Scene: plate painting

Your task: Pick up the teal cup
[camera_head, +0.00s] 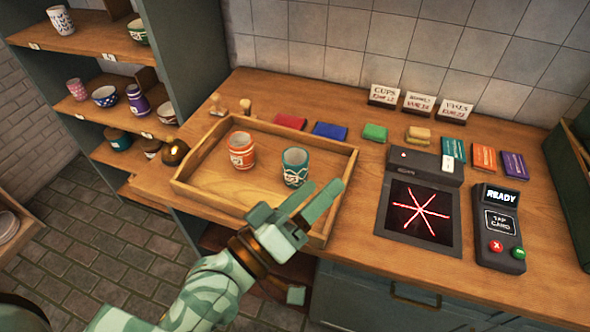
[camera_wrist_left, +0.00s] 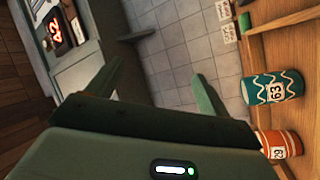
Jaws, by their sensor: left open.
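The teal cup (camera_head: 295,167) has a white wavy pattern and stands upright in the right part of a wooden tray (camera_head: 210,203) on the counter. An orange cup (camera_head: 241,150) stands to its left in the same tray. In the left wrist view the teal cup (camera_wrist_left: 272,87) shows at the right with a label reading 63, and the orange cup (camera_wrist_left: 279,144) is below it. My left gripper (camera_head: 323,200) is open and empty at the tray's front right, just in front and to the right of the teal cup, apart from it. My right gripper is not in view.
A card terminal (camera_head: 499,228) and a scanner with red lines (camera_head: 420,212) stand right of the tray. Coloured folded cloths, one of them blue (camera_head: 330,131), lie behind it. Shelves (camera_head: 110,100) with cups and bowls stand at the left. Small signs (camera_head: 418,103) stand by the wall.

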